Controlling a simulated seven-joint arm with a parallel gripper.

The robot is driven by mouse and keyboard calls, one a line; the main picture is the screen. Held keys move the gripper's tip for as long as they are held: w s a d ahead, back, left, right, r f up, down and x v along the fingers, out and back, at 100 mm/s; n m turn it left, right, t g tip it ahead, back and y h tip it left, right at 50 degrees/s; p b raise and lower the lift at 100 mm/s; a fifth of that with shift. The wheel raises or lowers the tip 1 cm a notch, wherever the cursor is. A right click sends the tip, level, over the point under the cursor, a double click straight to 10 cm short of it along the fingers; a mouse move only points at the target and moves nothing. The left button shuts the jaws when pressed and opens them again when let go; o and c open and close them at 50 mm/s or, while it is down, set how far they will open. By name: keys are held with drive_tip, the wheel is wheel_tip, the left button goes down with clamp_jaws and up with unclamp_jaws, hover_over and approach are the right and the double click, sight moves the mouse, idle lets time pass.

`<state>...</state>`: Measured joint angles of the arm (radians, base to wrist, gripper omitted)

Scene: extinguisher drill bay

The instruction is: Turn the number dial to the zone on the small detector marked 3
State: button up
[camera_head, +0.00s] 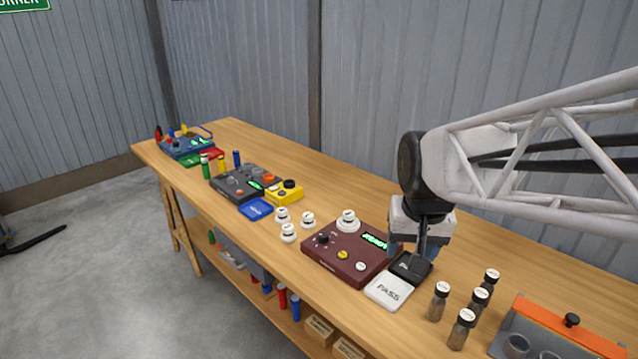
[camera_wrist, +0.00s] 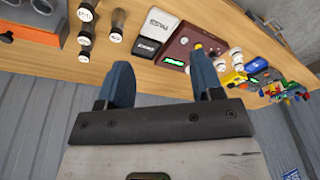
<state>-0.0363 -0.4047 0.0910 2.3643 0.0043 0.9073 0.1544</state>
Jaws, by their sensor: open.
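A maroon panel (camera_head: 330,270) lies on the bench with a black dial (camera_head: 322,239), a green-lit display (camera_head: 374,240), a yellow button (camera_head: 342,255) and a white button (camera_head: 361,266). A larger white detector (camera_head: 348,217) sits at its back corner. Small white detectors (camera_head: 282,214), (camera_head: 307,219) and (camera_head: 288,232) stand left of the panel; their markings are too small to read. My gripper (camera_head: 415,252) is open and empty, above the bench just right of the panel, apart from the dial. In the wrist view its blue fingers (camera_wrist: 163,82) are spread, with the panel (camera_wrist: 181,46) beyond.
A white PASS card (camera_head: 389,291) and a black card (camera_head: 411,267) lie beside the panel, near my gripper. Several capped jars (camera_head: 440,301) and an orange-and-grey holder (camera_head: 560,330) stand right. A yellow box (camera_head: 285,194) and dark-grey panel (camera_head: 237,184) are farther left.

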drive_tip(key=w+a+f+m, duration=0.1)
drive_tip(key=w+a+f, duration=0.15)
drive_tip(key=w, duration=0.95)
drive_tip(key=m+g, duration=0.2)
drive_tip(key=m, duration=0.1)
approach(324, 234)
drive_tip(key=shift+s+d+f, duration=0.2)
drive_tip(key=shift+s+f, duration=0.2)
drive_tip(key=shift+f, duration=0.05)
drive_tip(key=shift+w+a+f, duration=0.2)
drive_tip(key=shift+w+f, duration=0.15)
drive_tip(key=shift+f, duration=0.05)
drive_tip(key=shift+a+f, duration=0.15)
drive_tip(key=shift+f, duration=3.7)
drive_tip(key=shift+c, duration=0.3)
